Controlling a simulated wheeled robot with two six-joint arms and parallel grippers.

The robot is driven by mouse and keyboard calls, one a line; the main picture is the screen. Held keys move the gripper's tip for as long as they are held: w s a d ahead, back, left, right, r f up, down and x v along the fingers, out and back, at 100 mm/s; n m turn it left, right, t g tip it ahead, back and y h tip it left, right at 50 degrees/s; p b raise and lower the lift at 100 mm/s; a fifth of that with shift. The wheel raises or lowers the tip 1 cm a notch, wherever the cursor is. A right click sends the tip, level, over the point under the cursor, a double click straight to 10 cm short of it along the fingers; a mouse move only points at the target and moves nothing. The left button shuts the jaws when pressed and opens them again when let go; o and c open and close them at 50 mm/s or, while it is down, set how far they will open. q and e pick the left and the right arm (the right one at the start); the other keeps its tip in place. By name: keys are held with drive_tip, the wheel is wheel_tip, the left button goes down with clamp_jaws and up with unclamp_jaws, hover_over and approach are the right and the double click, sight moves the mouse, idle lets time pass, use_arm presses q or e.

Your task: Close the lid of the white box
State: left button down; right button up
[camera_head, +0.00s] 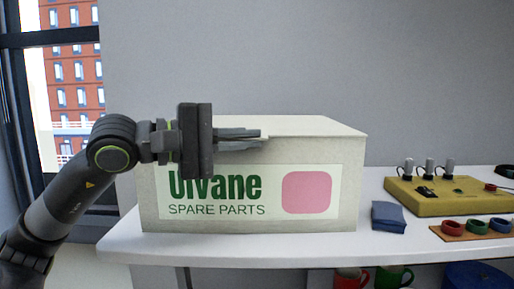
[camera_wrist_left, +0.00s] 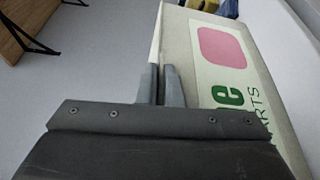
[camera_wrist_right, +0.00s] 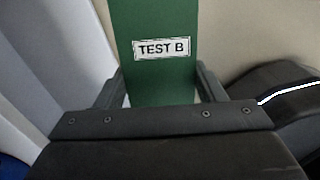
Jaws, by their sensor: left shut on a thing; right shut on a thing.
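The white box (camera_head: 351,190) stands on the white table with its "Ulvane SPARE PARTS" label facing me. Its lid (camera_head: 310,126) looks flat on top; I cannot tell if a gap is left under it. My left gripper (camera_head: 265,138) is at the top front edge of the box, shut on the lid's edge. In the left wrist view its fingers (camera_wrist_left: 160,70) are close together beside the box (camera_wrist_left: 185,50). In the right wrist view my right gripper (camera_wrist_right: 160,82) is shut on a green thing (camera_wrist_right: 153,18) labelled "TEST B". The right gripper is not in the head view.
A red mug (camera_head: 350,280) and a green mug (camera_head: 392,279) are below the tabletop.

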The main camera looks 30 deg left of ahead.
use_arm(q)
drive_tip(key=shift+d+f, duration=0.15)
drive_tip(key=shift+f, duration=0.3)
drive_tip(key=c, duration=1.6)
unclamp_jaws()
drive_tip(key=shift+r, duration=0.1)
drive_tip(key=shift+s+a, duration=0.1)
drive_tip(key=shift+a, duration=0.15)
use_arm(e)
drive_tip(key=shift+f, duration=0.1)
